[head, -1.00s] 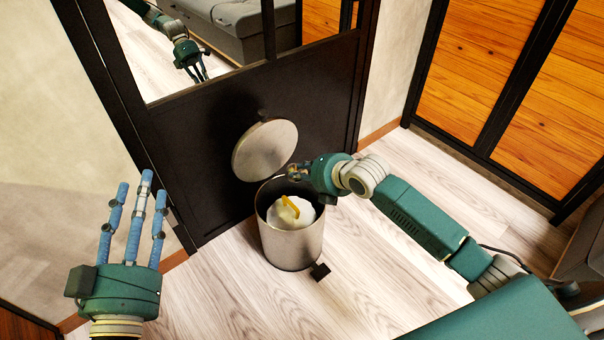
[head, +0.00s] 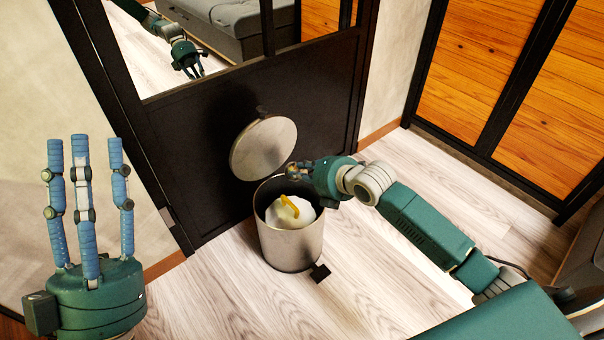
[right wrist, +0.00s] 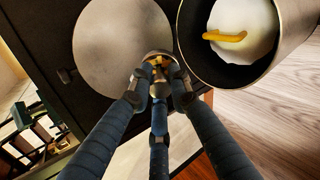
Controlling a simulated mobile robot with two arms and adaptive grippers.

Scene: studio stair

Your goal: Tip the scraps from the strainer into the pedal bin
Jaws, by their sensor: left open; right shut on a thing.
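The pedal bin (head: 292,247) is a metal cylinder on the floor with its round lid (head: 263,147) raised. Inside it are something white (right wrist: 252,22) and a yellow curved piece (head: 289,205). My right gripper (head: 297,171) is over the bin's back rim, shut on a small metal thing, apparently the strainer (right wrist: 157,58). Orange-brown bits show at it, between the fingers. In the right wrist view it appears beside the bin's opening, near the lid; fingers hide part of it, and its tilt is unclear. My left gripper (head: 84,150) is open and empty at the left, fingers up.
A black panel (head: 205,120) with glass or a mirror above stands right behind the bin. The pedal (head: 320,272) sticks out at the bin's front. Wood-panelled doors (head: 480,70) are at the right. The pale plank floor (head: 370,290) around the bin is clear.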

